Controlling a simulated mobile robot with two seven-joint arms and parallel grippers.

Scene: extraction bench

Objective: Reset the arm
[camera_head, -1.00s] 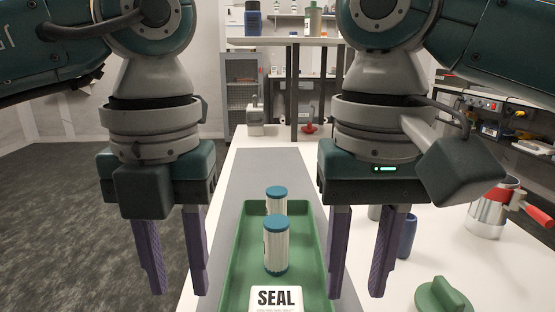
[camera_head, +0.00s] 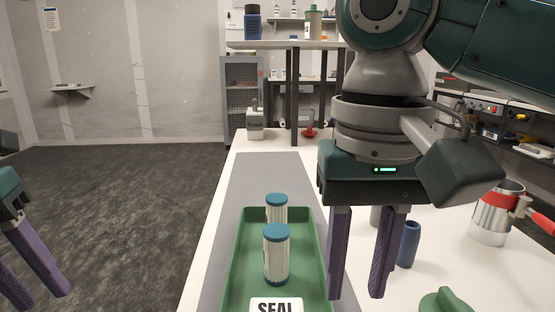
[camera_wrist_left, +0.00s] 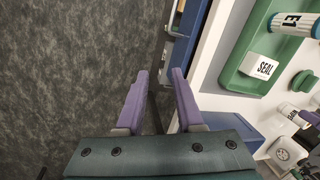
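My left gripper (camera_head: 38,278) is at the left edge of the head view, out over the floor and clear of the bench. In the left wrist view its purple fingers (camera_wrist_left: 157,100) stand apart with nothing between them. My right gripper (camera_head: 359,255) hangs over the bench just right of the green tray, fingers apart and empty. The green tray (camera_head: 238,262) holds two white canisters with blue lids, a front one (camera_head: 276,256) and a back one (camera_head: 276,208).
A blue cylinder (camera_head: 408,244) stands behind my right fingers. A green knobbed object (camera_head: 446,301) and a metal pot with a red handle (camera_head: 490,216) are to the right. A shelf (camera_head: 290,44) stands at the back. The floor (camera_head: 130,210) left of the bench is open.

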